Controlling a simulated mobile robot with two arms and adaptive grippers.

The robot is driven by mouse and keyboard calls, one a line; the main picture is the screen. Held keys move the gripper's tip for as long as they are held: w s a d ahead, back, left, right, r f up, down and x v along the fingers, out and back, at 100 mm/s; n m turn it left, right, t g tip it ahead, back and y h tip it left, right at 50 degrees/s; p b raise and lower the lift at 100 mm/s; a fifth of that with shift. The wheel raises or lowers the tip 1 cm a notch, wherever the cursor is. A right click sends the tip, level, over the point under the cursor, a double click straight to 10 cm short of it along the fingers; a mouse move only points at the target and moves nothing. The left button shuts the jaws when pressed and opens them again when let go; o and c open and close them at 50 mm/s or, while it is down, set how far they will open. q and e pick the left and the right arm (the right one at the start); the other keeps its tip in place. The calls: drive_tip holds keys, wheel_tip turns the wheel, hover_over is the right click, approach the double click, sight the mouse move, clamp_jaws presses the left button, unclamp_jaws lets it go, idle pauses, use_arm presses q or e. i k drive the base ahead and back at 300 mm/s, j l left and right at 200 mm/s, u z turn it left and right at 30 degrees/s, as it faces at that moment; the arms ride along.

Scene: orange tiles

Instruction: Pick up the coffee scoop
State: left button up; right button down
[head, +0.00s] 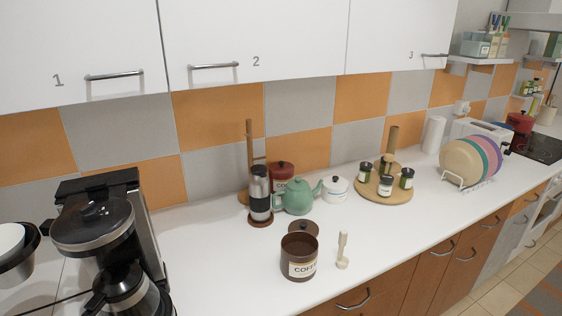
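The coffee scoop (343,250) is a small cream-coloured utensil on the white counter (220,280), near its front edge. It appears to stand upright, with its wider end down. It is just right of a brown coffee canister (299,262) with a "COFFEE" label, and a small gap separates them. The canister is open, and its brown lid (303,230) leans or lies behind it. Neither of my grippers shows in the head view.
A coffee maker (105,235) stands at the left. Behind the canister are a grinder (260,195), a green teapot (298,197) and a white sugar pot (336,188). A round wooden tray (368,194) holds jars. White cupboards (255,40) hang above. The counter right of the scoop is clear.

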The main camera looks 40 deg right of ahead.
sight(342, 262)
drive_tip(key=z, duration=1.6)
drive_tip(key=u, duration=2.05)
drive_tip(key=z, duration=2.05)
drive_tip(key=u, duration=0.15)
drive_tip(key=i, duration=0.05)
